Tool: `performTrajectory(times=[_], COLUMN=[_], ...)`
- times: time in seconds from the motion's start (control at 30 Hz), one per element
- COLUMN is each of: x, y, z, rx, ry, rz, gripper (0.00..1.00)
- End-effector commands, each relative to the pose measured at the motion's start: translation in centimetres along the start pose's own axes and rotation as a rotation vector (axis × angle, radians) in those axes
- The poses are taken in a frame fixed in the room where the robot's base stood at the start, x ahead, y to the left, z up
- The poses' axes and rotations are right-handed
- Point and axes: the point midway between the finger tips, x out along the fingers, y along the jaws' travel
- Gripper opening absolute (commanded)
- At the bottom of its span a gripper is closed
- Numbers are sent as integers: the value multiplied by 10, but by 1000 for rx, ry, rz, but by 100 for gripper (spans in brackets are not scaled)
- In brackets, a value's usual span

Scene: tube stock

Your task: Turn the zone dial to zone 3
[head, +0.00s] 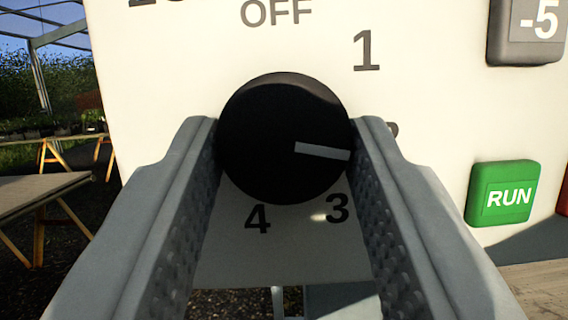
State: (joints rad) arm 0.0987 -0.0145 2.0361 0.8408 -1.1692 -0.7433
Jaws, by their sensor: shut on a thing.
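The zone dial (262,135) is a round black knob on a white panel (150,70). Its pale pointer line (322,151) points right and slightly down, between the mostly hidden mark to the right and the "3" (337,208), nearer the hidden mark. "OFF" (277,13) is above the dial, "1" (366,50) upper right, and "4" (257,219) lower left. My gripper (285,138) is shut on the dial, one grey finger at its left side and one at its right. The right finger covers most of the mark there.
A green RUN button (502,194) is right of the dial, and a grey "-5" button (526,32) is at the upper right. A red part (563,195) shows at the right edge. Tables (40,190) with plants stand in the left background.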

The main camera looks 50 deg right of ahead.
Motion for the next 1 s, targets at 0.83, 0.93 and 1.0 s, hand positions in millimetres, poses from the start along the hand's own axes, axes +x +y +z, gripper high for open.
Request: performTrajectory(times=[0.83, 0.93, 1.0], x=[1, 1, 1], y=[-8, -8, -8], z=[-1, -2, -2], rx=[608, 658, 685], ry=[-2, -1, -1], rz=[252, 273, 284], gripper=[14, 14, 14])
